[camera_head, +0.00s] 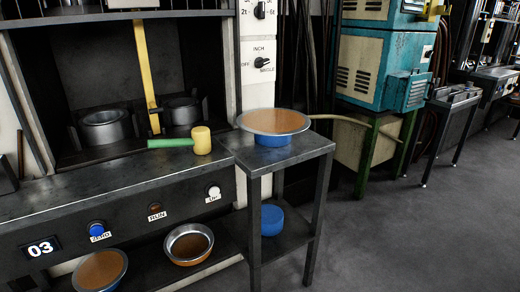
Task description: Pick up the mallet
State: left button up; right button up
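The mallet lies on the dark metal bench top (60,196). Its green handle (170,143) points left and its yellow head (202,140) is at the right end, near the bench's right edge. Neither of my grippers shows in the head view, and nothing is touching the mallet from my arms.
A blue pan with a brown inside (274,125) stands on a small side table (310,146) right of the mallet. Metal pots (105,126) and a yellow upright bar (146,65) stand behind it. Bowls (188,244) sit on the lower shelf.

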aim_at(200, 141)
jog(key=u, duration=0.1)
jog(key=i, duration=0.9)
jog(key=u, duration=0.75)
